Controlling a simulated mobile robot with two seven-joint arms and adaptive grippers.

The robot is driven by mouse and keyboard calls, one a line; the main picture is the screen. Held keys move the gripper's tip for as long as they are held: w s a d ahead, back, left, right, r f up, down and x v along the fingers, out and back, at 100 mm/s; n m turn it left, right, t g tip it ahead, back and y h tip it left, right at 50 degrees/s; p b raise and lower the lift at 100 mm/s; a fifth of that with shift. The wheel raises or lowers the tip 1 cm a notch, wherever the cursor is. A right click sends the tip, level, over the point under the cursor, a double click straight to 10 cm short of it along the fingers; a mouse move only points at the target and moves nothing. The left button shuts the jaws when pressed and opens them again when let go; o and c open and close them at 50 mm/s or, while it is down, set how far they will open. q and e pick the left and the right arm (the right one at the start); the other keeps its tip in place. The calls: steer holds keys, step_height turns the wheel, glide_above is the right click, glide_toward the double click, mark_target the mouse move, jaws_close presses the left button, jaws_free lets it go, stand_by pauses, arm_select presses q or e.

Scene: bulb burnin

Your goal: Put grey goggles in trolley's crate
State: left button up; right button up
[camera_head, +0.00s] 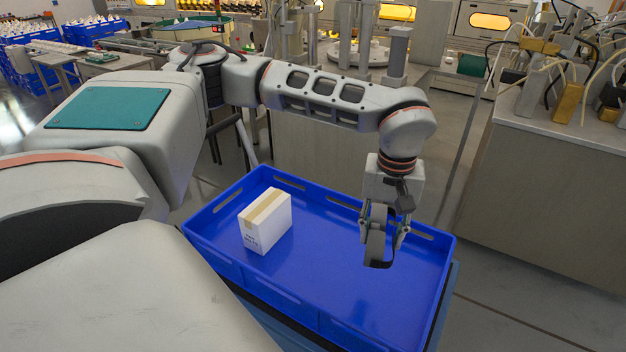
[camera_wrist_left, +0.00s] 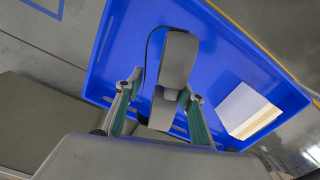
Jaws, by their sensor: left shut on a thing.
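The grey goggles (camera_head: 376,246) hang from my left gripper (camera_head: 388,228), with a dark strap or lower edge below the fingers. In the left wrist view the goggles (camera_wrist_left: 178,60) lie between the two fingers of the gripper (camera_wrist_left: 160,95), and a thin black strap loops beside them. My left gripper is shut on the goggles. They are over the inside of the blue crate (camera_head: 330,290), in its right part. I cannot tell whether they touch the crate floor. My right gripper is not in view.
A white box (camera_head: 265,222) with a tan tape strip stands in the crate's left part. The crate floor between box and goggles is clear. A bench (camera_head: 560,140) with hoses and brass blocks stands at the right, and a grey cabinet (camera_head: 325,160) stands behind the crate.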

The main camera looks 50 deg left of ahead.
mark_target(355, 267)
arm_select(q)
steer(key=n, duration=0.1)
steer(key=a+n, duration=0.1)
steer(key=n, duration=0.1)
steer(key=w+a+r+n, duration=0.1)
steer(key=n, duration=0.1)
steer(key=shift+a, duration=0.1)
steer(key=w+a+r+n, duration=0.15)
steer(key=a+n, duration=0.25)
steer(key=n, duration=1)
steer(key=f, duration=0.9)
steer(key=f+b, duration=0.1)
steer(key=f, duration=0.8)
steer(key=shift+s+a+f+b, duration=0.15)
steer(key=shift+a+f+b, duration=0.05)
steer(key=shift+b, duration=0.1)
steer(key=shift+f, duration=0.25)
steer(key=shift+r, duration=0.1)
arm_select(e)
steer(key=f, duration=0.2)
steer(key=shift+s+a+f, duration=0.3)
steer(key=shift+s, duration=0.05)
arm_select(q)
steer(key=o, duration=1.1)
